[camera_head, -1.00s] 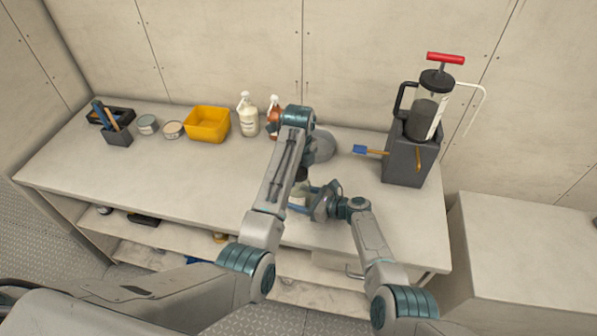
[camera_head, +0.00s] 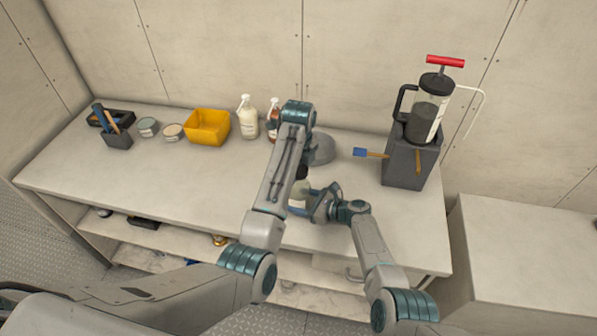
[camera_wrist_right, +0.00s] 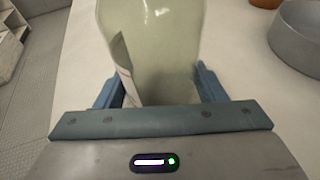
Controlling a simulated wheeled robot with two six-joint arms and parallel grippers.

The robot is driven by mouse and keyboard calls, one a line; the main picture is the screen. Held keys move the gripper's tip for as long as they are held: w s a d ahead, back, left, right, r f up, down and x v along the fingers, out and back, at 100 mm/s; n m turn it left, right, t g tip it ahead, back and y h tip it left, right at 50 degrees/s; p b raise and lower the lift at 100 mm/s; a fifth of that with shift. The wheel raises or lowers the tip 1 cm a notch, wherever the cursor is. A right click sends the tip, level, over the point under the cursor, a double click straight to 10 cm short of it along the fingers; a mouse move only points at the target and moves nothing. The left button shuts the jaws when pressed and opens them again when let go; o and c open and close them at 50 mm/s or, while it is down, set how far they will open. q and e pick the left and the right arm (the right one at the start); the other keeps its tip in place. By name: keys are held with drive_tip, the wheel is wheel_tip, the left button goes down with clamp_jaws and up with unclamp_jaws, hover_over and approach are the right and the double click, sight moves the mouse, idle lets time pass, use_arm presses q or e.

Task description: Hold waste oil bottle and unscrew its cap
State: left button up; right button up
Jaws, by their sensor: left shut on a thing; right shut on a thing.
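The waste oil bottle (camera_wrist_right: 150,45) is pale and translucent with a label along one side. It fills the upper middle of the right wrist view, between the two blue fingers of my right gripper (camera_wrist_right: 155,92), which is shut on it. In the head view only a small pale part of the bottle (camera_head: 299,190) shows near the table's front edge, with my right gripper (camera_head: 318,203) at its right. My left gripper (camera_head: 302,173) points down just above the bottle, largely behind its own arm. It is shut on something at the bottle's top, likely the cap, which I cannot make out.
A grey round pan (camera_head: 322,150) lies behind the arms. A white pump bottle (camera_head: 248,120), brown spray bottle (camera_head: 273,122) and yellow bin (camera_head: 208,126) stand along the back. A dark box (camera_head: 408,165) with a hand pump (camera_head: 430,110) stands right.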

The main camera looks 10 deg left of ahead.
use_arm(q)
drive_tip(key=shift+r, duration=0.1)
drive_tip(key=shift+r, duration=1.95)
use_arm(e)
drive_tip(key=o, duration=1.5)
drive_tip(key=shift+c, duration=0.2)
drive_tip(key=v, duration=1.2)
use_arm(q)
drive_tip(key=shift+d, duration=0.1)
use_arm(e)
drive_tip(key=shift+s+d, duration=0.1)
